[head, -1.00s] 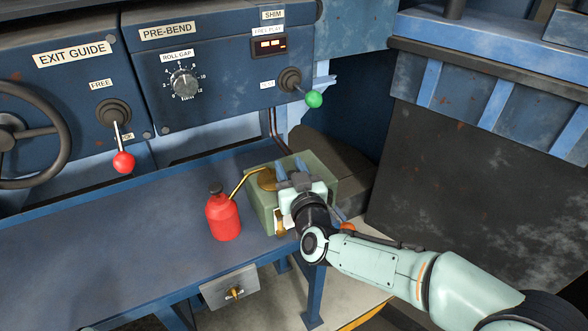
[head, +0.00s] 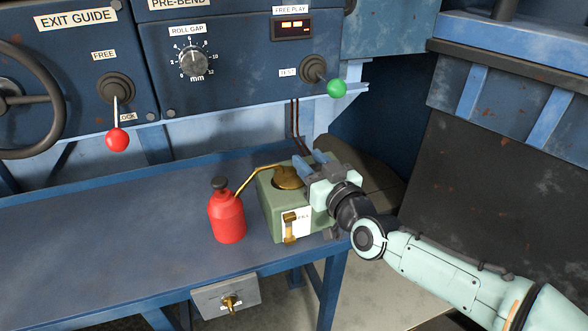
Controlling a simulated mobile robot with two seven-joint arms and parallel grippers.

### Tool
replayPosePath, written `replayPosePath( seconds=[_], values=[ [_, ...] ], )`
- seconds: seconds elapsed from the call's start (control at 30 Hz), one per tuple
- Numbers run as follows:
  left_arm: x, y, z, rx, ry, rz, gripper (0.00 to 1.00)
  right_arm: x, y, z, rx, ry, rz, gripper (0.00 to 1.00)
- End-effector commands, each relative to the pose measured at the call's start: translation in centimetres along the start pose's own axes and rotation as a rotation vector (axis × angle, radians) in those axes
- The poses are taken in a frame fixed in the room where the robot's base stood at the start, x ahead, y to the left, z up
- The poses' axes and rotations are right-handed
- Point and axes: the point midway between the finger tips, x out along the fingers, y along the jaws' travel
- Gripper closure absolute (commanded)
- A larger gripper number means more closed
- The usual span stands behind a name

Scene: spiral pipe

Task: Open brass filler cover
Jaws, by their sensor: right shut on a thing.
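The brass filler cover (head: 287,179) sits on top of a green box (head: 268,209) on the blue bench. It looks tilted, with a dark gap along its lower edge. My right gripper (head: 306,166) reaches in from the right, its blue fingers at the cover's right edge. It is shut on the cover; the exact contact is partly hidden by the fingers. My left gripper is not in view.
A red oil can (head: 227,214) with a long brass spout stands just left of the box, its spout reaching toward the cover. A brass sight fitting (head: 290,228) is on the box front. The bench (head: 120,255) is clear to the left.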

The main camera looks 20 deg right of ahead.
Motion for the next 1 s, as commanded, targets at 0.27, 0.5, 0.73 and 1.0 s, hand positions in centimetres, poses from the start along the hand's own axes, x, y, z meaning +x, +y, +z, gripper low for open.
replayPosePath(
  seconds=[0.27,0.5,0.73,1.0],
  values=[
    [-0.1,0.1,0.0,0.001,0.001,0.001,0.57,0.0,0.0,-0.1,-0.004,0.001,-0.001,1.00],
    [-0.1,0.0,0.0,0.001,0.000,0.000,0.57,0.0,0.0,-0.1,-0.003,0.000,-0.001,0.55],
    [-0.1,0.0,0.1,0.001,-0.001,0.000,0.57,-0.9,0.1,-0.1,-0.001,0.000,0.001,0.55],
    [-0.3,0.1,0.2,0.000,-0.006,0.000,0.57,-6.3,0.2,-0.2,-0.003,0.002,0.003,0.55]
  ],
)
